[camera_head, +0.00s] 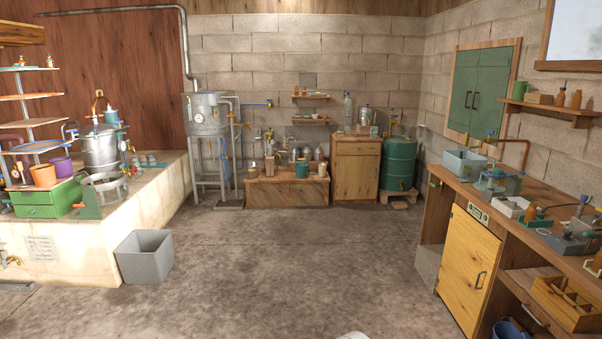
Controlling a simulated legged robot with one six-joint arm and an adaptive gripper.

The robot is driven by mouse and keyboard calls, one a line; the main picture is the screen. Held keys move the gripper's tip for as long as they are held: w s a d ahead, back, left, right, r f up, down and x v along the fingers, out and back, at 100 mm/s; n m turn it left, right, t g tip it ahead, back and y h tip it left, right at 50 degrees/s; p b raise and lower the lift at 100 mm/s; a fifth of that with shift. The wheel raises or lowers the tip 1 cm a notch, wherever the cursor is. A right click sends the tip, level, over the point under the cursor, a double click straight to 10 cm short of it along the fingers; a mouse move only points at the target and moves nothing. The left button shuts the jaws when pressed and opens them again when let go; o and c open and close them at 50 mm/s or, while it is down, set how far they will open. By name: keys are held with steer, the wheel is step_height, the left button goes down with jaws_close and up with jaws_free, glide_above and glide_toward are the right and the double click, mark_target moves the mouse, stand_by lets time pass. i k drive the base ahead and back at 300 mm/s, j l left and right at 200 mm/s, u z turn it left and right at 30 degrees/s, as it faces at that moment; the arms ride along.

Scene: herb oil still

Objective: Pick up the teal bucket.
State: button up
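I cannot tell for certain which thing is the teal bucket. A small teal container (302,168) stands among bottles and jars on the low wooden bench at the back wall. It is too small in the picture to tell whether it has a handle. A large teal drum (398,165) stands on a low wooden support to the right of the wooden cabinet. A dark blue bucket (508,329) shows partly at the lower right, under the workbench. My gripper is not in view.
The concrete floor (290,275) is open in the middle. A grey bin (146,257) stands beside the pale plinth (150,205) at left. The workbench (460,185) with a yellow door (467,270) lines the right. A metal tank (207,114) stands at the back.

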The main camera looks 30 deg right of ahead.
mark_target(301, 167)
steer(key=i+l+z, duration=0.3)
steer(key=i, duration=0.35)
steer(key=i+l+z, duration=0.3)
steer(key=i, duration=0.35)
steer(key=i+z, duration=0.3)
steer(key=i, duration=6.1)
steer(key=i+u, duration=0.15)
steer(key=i, duration=0.4)
steer(key=i+l+u, duration=0.15)
steer(key=i, duration=0.35)
steer(key=i+l+u, duration=0.15)
steer(key=i, duration=0.4)
